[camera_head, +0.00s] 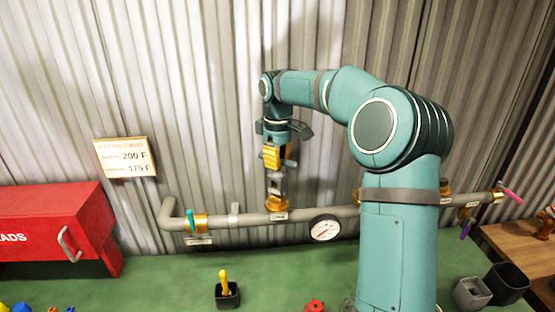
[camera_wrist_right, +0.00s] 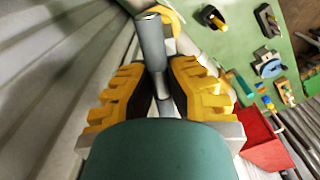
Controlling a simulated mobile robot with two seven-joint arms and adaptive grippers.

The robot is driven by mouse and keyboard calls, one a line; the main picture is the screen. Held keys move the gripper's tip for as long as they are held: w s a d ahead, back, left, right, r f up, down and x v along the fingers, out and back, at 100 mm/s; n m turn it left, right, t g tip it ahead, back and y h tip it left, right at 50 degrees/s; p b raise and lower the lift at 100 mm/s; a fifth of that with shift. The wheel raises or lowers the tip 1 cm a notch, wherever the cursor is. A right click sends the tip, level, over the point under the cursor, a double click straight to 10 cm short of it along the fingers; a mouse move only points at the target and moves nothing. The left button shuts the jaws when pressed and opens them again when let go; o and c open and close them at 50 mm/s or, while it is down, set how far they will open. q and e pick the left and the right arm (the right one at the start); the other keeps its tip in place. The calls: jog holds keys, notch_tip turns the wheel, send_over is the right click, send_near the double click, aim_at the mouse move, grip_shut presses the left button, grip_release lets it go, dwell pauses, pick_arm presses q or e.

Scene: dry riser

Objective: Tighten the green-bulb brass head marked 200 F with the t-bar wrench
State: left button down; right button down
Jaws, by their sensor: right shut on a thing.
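My right gripper (camera_head: 272,157) points down, its yellow fingers shut on a grey tool, apparently the t-bar wrench (camera_head: 277,185). The wrench is above a brass fitting (camera_head: 278,203) on the grey pipe; whether it is seated there I cannot tell. In the right wrist view the grey wrench (camera_wrist_right: 152,45) lies between the yellow fingers (camera_wrist_right: 162,95), with part of a brass ring (camera_wrist_right: 172,22) beyond it. No green bulb or head marking can be made out at the fitting. My left gripper is out of view.
The pipe (camera_head: 250,219) runs along the corrugated wall, with a gauge (camera_head: 324,228) right of the fitting. A red heads box (camera_head: 40,225) stands left below a rating sign (camera_head: 126,157). A yellow-handled item (camera_head: 225,283) stands in a black holder. Dark bins (camera_head: 507,283) are at right.

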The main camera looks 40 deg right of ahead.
jog(key=shift+f+b, duration=0.8)
jog(key=shift+f, duration=0.65)
jog(key=shift+r+m+p, duration=0.15)
jog(key=shift+m+p, duration=0.3)
jog(key=shift+m, duration=0.55)
jog(key=shift+m+p, duration=0.35)
jog(key=shift+m, duration=1.55)
